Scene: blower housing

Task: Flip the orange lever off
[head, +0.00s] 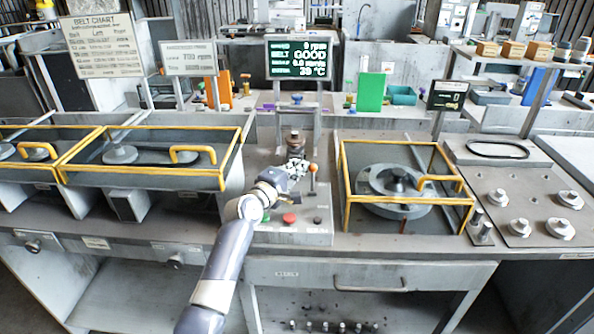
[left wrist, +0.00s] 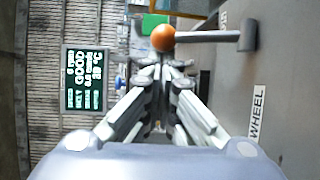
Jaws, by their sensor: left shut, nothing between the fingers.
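The lever has an orange ball knob (head: 313,168) on a grey stem and stands upright on the grey control panel (head: 295,238) in the head view. In the left wrist view its orange ball (left wrist: 163,38) and grey stem show just beyond the fingertips, with the stem running right to a dark base. My left gripper (head: 299,169) is shut and empty, beside the knob on its left. In the left wrist view the fingertips (left wrist: 163,72) point at the ball, with a small gap seeming to show. My right gripper is not in view.
A red button (head: 289,218) and a green button lie on the panel in front. A display (head: 298,60) reading "GOOD" stands behind. Yellow-framed guards (head: 349,200) flank the panel on the right and left (head: 140,182). A drawer (head: 370,276) is below.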

